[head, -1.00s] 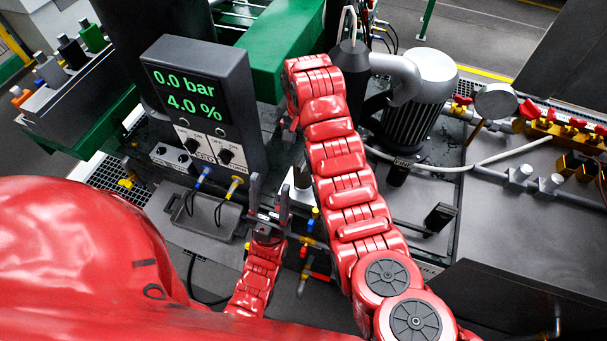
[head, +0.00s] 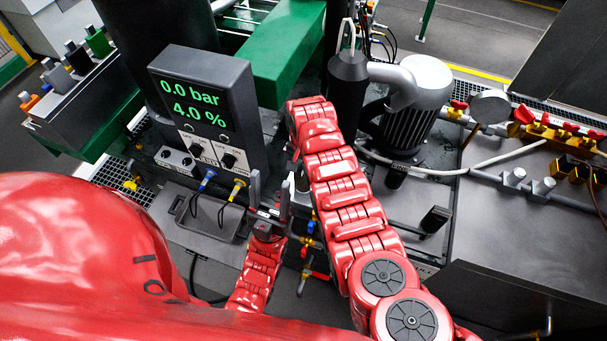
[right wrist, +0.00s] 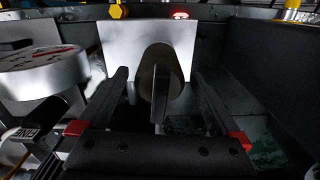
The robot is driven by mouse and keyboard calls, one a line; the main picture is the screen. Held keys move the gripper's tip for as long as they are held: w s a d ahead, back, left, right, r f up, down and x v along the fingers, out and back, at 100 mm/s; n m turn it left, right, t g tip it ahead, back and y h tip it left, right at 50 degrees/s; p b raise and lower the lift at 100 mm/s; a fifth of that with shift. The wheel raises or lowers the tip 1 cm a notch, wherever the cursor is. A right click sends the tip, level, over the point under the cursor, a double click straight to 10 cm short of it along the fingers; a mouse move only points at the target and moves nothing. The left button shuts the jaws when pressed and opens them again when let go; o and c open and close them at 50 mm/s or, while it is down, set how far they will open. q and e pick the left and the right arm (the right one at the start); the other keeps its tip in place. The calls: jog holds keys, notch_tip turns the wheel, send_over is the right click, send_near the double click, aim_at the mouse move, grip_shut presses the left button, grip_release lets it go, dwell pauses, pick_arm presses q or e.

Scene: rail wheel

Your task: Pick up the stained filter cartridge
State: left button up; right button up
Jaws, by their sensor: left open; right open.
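In the right wrist view a dark brownish cylinder (right wrist: 172,68), which looks like the stained filter cartridge, lies in front of a bright pale plate. A dark narrow upright piece stands at its near end. My right gripper (right wrist: 160,82) is open, its two fingers on either side of the cylinder's near end, with gaps visible; I cannot tell how deep they reach. In the head view the cartridge and right gripper are not visible, and my right arm covers that area. My left gripper (head: 269,192) is open and empty, in front of the display unit.
The display unit (head: 207,108) reads 0.0 bar and 4.0 %. A grey tray (head: 208,233) lies below it. A silver motor (head: 420,90) stands right of my right arm. In the right wrist view a round gauge (right wrist: 42,78) is close on the left and a dark wall is on the right.

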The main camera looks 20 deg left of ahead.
jog(key=shift+c, duration=0.2)
grip_shut()
jog(key=shift+r, duration=0.1)
